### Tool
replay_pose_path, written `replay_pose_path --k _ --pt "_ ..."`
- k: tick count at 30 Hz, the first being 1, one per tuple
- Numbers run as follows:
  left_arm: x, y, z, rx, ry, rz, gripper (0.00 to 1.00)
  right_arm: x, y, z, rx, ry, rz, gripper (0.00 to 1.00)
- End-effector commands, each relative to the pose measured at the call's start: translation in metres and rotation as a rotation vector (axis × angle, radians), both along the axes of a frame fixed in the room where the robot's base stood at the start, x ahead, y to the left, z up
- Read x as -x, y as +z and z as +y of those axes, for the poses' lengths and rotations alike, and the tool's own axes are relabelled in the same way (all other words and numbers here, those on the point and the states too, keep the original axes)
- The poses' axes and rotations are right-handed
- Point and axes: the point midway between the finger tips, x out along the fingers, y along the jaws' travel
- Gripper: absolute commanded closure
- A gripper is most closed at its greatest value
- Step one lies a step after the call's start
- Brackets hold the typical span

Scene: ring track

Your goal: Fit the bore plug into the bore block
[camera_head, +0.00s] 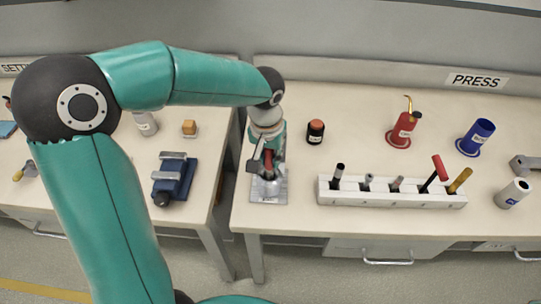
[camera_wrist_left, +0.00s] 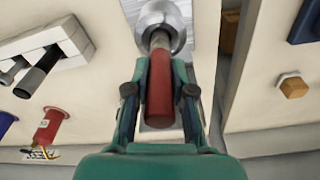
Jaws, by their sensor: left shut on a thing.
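The bore plug (camera_wrist_left: 160,88) has a red handle and a grey metal end. My left gripper (camera_head: 264,165) is shut on its red handle, which lies between the two fingers in the left wrist view (camera_wrist_left: 160,98). The bore block (camera_head: 268,192) is a grey metal piece on the bench's left end, directly below the gripper. Its round metal collar (camera_wrist_left: 178,40) shows in the left wrist view. The plug's metal end points into or over the collar; I cannot tell how deep it is. My right gripper is not in view.
A white rack (camera_head: 392,199) with several tools stands right of the block. A black jar with an orange top (camera_head: 315,132), a red can (camera_head: 402,132) and a blue cup (camera_head: 475,138) stand behind. A blue vise (camera_head: 174,178) sits on the left bench, across a gap.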

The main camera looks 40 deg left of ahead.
Motion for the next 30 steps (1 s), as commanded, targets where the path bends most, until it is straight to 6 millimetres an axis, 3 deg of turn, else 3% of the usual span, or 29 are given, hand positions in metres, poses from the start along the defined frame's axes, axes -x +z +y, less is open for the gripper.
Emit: replay_pose_path --k 26,27,30 --pt "0.0 -0.023 0.0 0.0 0.0 0.0 1.0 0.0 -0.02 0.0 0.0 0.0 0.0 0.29" --pt "0.0 -0.021 0.0 0.0 0.0 0.0 0.71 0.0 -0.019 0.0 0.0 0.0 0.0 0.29" --pt "0.0 -0.021 0.0 0.0 -0.001 0.0 0.54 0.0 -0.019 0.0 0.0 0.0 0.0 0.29"
